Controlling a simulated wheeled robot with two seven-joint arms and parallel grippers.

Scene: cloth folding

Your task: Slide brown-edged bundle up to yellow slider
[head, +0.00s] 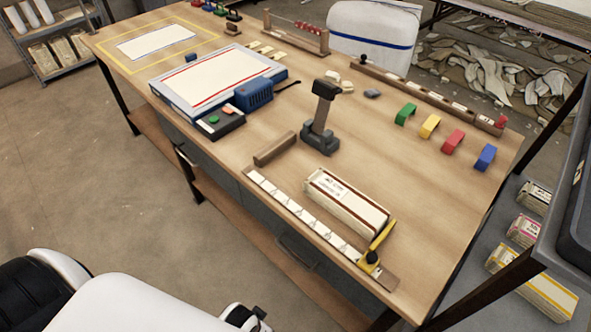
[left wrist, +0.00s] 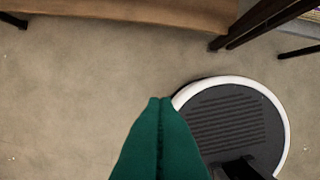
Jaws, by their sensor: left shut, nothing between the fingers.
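The brown-edged bundle (head: 338,205) is a long cream block with dark brown edge stripes and a printed label. It lies on the table beside the measuring strip (head: 300,212). The yellow slider (head: 377,243), with a dark knob, sits near the strip's right end. It stands close to the bundle's right end; I cannot tell whether they touch. My left gripper (left wrist: 160,101) shows green fingers pressed together and empty in the left wrist view. It is over the floor, away from the bundle. My right gripper is not seen.
A wooden block (head: 275,148) stands at the strip's left end. A black upright tool (head: 320,125) is behind the bundle. Green, yellow, red and blue clips (head: 453,140) are at the right. A tray (head: 215,80) and a blue box (head: 254,95) are at the left. Table (head: 420,185) is bare right of the bundle.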

